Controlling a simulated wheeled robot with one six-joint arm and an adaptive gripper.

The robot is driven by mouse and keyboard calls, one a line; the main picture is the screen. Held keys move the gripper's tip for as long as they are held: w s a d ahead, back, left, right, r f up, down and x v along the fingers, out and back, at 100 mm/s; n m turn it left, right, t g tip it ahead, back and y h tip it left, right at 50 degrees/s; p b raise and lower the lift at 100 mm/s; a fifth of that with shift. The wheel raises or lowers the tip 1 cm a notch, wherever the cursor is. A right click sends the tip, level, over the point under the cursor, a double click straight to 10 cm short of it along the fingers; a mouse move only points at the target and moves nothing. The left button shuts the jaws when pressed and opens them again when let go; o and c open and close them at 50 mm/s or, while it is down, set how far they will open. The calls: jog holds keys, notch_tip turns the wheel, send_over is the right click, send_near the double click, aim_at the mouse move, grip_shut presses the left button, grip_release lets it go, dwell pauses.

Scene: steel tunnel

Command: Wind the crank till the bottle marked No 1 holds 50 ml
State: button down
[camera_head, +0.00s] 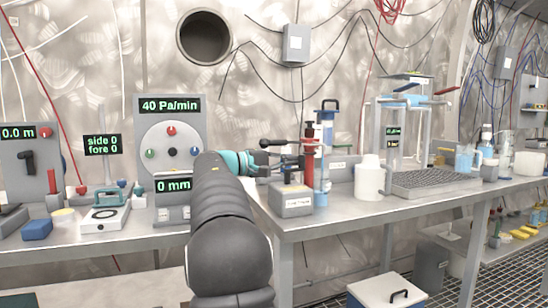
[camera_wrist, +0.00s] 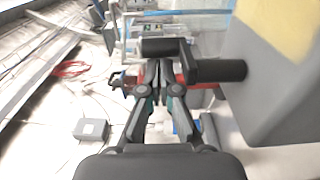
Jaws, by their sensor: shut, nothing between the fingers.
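In the wrist view a black crank (camera_wrist: 187,62) comes out of a grey housing (camera_wrist: 270,115) with a pale yellow face. Its black handle (camera_wrist: 160,47) lies just past my fingertips. My gripper (camera_wrist: 159,78) is shut with nothing between its fingers; I cannot tell whether it touches the handle. In the head view my gripper (camera_head: 296,161) is by a red post (camera_head: 310,135) and a tall blue-filled cylinder (camera_head: 325,160), below a black bar (camera_head: 278,143). A white bottle (camera_head: 369,178) stands to the right. I cannot read No 1 on any bottle, nor any level.
A gauge panel (camera_head: 171,113) reads 40 Pa/min and 0 mm. A small box (camera_head: 290,201) stands on the bench below my gripper. A dark grated tray (camera_head: 432,184) lies under a metal frame to the right. Bare bench (camera_head: 345,212) shows at the front edge.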

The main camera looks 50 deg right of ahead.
jog(key=shift+s+r, duration=0.1)
jog(key=shift+s, duration=0.05)
jog(key=shift+s+d, duration=0.2)
jog(key=shift+s, duration=0.05)
jog(key=shift+w, duration=0.1)
jog(key=shift+w+p, duration=0.3)
jog(key=w+a+p, duration=0.2)
jog(key=w+a, duration=0.3)
jog(key=w, duration=0.4)
jog(key=shift+w+a+p, duration=0.2)
jog(key=shift+a+p, duration=0.15)
